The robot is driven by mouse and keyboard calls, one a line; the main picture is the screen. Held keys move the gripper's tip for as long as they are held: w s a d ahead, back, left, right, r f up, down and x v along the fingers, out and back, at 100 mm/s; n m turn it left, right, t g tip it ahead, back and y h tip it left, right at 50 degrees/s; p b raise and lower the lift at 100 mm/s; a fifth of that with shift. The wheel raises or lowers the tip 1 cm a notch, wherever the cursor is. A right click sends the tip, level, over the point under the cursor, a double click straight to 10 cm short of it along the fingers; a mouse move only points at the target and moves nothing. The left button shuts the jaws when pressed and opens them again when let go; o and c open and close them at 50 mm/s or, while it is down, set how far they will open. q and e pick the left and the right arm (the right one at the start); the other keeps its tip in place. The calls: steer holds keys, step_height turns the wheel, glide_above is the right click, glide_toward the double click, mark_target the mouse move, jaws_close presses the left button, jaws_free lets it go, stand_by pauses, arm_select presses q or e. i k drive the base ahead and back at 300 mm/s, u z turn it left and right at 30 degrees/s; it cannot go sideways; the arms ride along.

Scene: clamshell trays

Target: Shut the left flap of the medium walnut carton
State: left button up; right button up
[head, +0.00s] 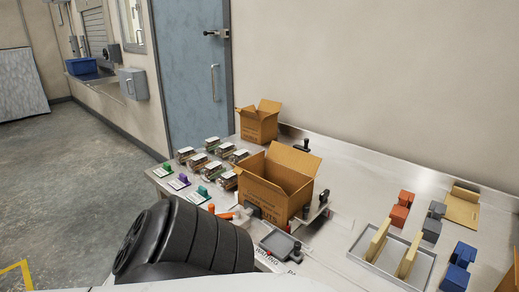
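A brown cardboard carton (258,192) stands open on the bench in the head view, with print ending in "UTS" low on its side. I cannot tell for certain which carton is the medium walnut one. A black link of my arm fills the lower left foreground, in front of the bench's near edge. Neither gripper can be made out.
Several clear packs (212,144) and coloured clips on cards (181,181) lie left of the cartons. Orange-handled hardware (235,212) and a dark tray (279,243) sit near the front carton. A grey tray (420,280) and red and blue blocks lie right. The bench middle (350,205) is clear.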

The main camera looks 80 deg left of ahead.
mark_target(245, 163)
steer(key=u, duration=2.45)
